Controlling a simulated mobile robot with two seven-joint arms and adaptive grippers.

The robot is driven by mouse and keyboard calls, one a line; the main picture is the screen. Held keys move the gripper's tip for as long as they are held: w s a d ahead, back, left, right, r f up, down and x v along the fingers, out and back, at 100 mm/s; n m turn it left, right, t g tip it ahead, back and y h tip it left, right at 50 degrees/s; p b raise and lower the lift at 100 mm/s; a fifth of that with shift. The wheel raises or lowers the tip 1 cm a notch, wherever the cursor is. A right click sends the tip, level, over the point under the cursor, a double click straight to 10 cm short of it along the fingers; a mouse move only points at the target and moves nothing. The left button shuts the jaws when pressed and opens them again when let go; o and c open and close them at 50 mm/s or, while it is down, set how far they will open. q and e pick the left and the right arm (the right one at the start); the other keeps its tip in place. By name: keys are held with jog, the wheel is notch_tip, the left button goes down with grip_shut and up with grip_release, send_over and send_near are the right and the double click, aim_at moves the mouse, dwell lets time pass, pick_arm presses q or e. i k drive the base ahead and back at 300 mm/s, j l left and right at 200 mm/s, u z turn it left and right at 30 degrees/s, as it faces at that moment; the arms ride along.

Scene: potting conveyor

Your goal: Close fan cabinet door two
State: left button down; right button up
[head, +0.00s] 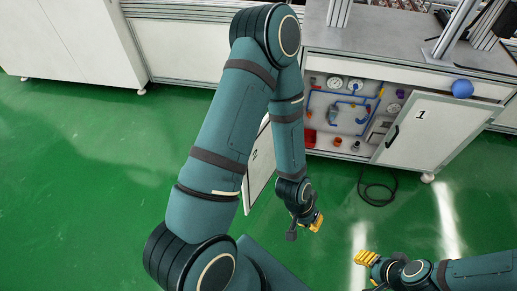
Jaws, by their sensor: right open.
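The fan cabinet (335,65) stands at the upper right, its left part uncovered with gauges and blue pipes inside. Door two (259,180), a pale panel marked 2, stands swung outward at the cabinet's left side, partly hidden behind my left arm. Door one (430,128), marked 1 with a dark handle, is on the right. My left gripper (317,222), with yellow fingertips, hangs in front of the cabinet, to the right of door two; no contact is visible and its opening is unclear. My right gripper (366,258) is open and empty at the lower right, apart from both doors.
A blue ball (462,88) is at the top edge of door one. A dark hose or cable (377,190) lies coiled on the green floor (90,180) below the cabinet. White cabinets (70,45) line the back left. The floor at left is clear.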

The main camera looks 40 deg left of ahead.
aim_at(262, 163)
jog(key=k+j, duration=0.1)
jog(key=j, duration=0.2)
jog(key=k+j+z, duration=0.1)
jog(key=j, duration=0.2)
jog(key=k+j+z, duration=0.1)
jog(key=j, duration=0.2)
jog(key=j+z, duration=0.1)
jog(key=j, duration=0.4)
jog(key=k+j, duration=0.15)
jog(key=j, duration=0.35)
jog(key=i+j, duration=0.1)
jog(key=j, duration=0.4)
jog(key=i+j+z, duration=0.1)
jog(key=j, duration=0.85)
jog(key=i+z, duration=0.05)
